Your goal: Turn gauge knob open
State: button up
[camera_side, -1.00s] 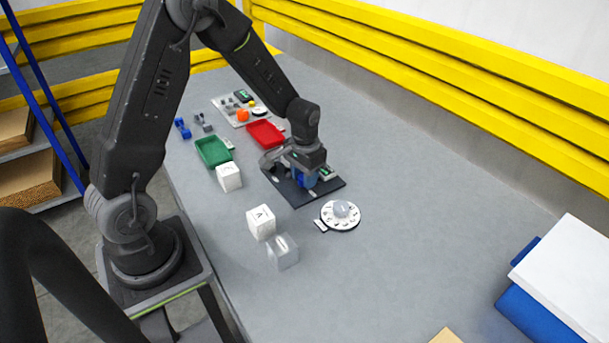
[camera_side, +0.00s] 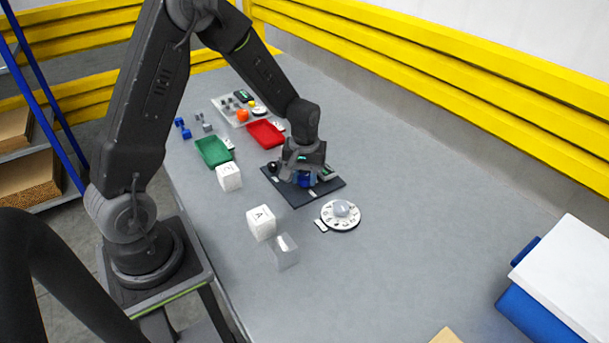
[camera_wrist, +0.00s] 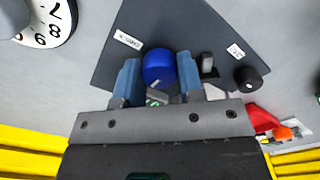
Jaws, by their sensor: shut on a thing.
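The dark gauge panel (camera_side: 325,188) lies on the grey table under my gripper. A blue knob (camera_wrist: 159,68) with a light pointer line sits on it, seen in the wrist view beside a label reading something like "GAUGE". My gripper (camera_wrist: 158,80) is shut on the blue knob, one blue finger on each side. In the side view, my gripper (camera_side: 305,178) points down over the panel and mostly hides the knob. A small black knob (camera_wrist: 252,79) and a grey switch (camera_wrist: 207,65) are on the same panel, to the right in the wrist view.
A white numbered dial (camera_side: 341,215) lies just in front of the panel. White lettered cubes (camera_side: 261,222) and (camera_side: 229,177), a clear block (camera_side: 283,251), a green tray (camera_side: 213,151) and a red tray (camera_side: 265,132) stand nearby.

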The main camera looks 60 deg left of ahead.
aim_at(304, 176)
dwell(0.4)
jog(key=o, duration=0.9)
jog(key=shift+r, duration=0.1)
notch_tip(304, 176, up, 14)
jog(key=shift+f, duration=0.2)
